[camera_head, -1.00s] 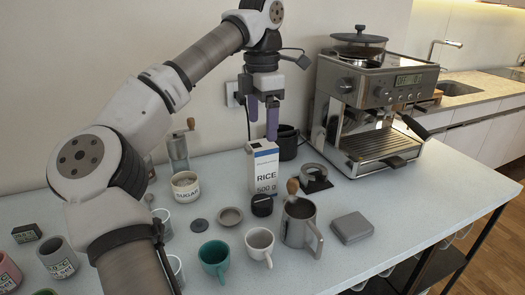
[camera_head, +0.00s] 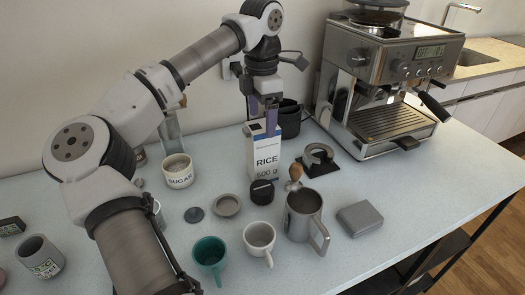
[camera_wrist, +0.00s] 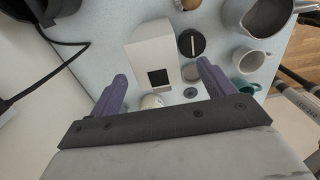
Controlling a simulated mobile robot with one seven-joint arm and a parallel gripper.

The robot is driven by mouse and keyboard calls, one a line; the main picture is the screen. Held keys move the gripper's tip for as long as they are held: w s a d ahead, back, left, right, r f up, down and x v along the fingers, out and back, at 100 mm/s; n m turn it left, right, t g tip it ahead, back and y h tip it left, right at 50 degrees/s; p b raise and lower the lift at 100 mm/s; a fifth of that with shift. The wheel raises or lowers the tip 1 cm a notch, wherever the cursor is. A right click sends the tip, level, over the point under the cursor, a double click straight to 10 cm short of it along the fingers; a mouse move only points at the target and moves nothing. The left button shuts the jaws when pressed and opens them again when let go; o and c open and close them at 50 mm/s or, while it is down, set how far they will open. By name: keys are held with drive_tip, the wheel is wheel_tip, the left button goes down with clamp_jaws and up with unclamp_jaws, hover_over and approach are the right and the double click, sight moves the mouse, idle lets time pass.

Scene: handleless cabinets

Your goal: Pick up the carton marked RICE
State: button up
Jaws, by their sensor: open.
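The white carton marked RICE (camera_head: 265,158) stands upright on the counter, with a blue band near its top. It also shows from above in the wrist view (camera_wrist: 152,50), between and a little beyond my two fingers. My gripper (camera_head: 262,117) points down at the top of the carton, with its purple fingers open. In the wrist view my gripper (camera_wrist: 160,85) has one finger to each side of the carton's width, apart from it. In the head view the fingers overlap the carton's top edge, and I cannot tell how far down they reach.
A black lidded jar (camera_head: 262,192) stands close in front of the carton. A black container (camera_head: 289,119) stands behind it and a tamper stand (camera_head: 319,160) to its right. A steel pitcher (camera_head: 303,214), white cup (camera_head: 259,238), teal cup (camera_head: 209,253) and SUGAR jar (camera_head: 178,171) are nearby.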

sight(263, 125)
drive_tip(key=shift+w+d+f+p, duration=0.15)
drive_tip(key=shift+f+p, duration=0.35)
drive_tip(key=shift+f, duration=0.85)
drive_tip(key=shift+w+a+f+p, duration=0.15)
drive_tip(key=shift+f+p, duration=0.3)
drive_tip(key=shift+f, duration=0.9)
drive_tip(key=shift+d, duration=0.1)
clamp_jaws()
